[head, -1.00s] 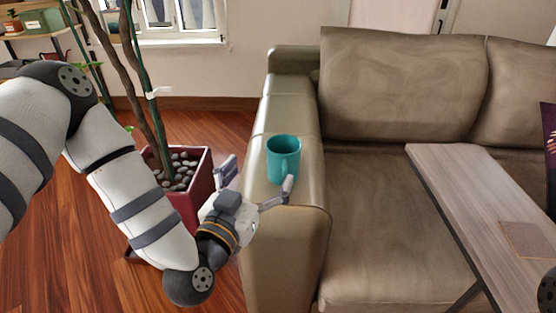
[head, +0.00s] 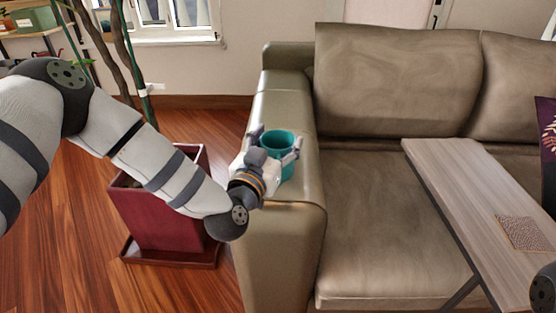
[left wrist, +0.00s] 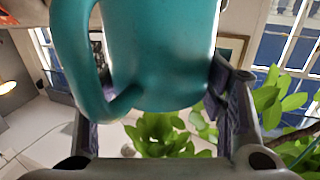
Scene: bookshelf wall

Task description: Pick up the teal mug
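The teal mug (head: 279,143) stands upright on the sofa's left armrest. My left gripper (head: 276,147) is at the mug, with one finger on each side of it. In the left wrist view the mug (left wrist: 160,55) fills the upper middle, its handle on the left side. The left gripper's fingers (left wrist: 158,100) flank the mug closely there, the left one partly behind the handle. Whether both pads press on the mug cannot be told. My right gripper is out of view.
The leather sofa's armrest (head: 283,235) lies under the mug. A red square planter (head: 160,222) with a plant stands on the floor to the left, behind my left arm. A wooden table (head: 450,180) stands in front of the sofa seat at right.

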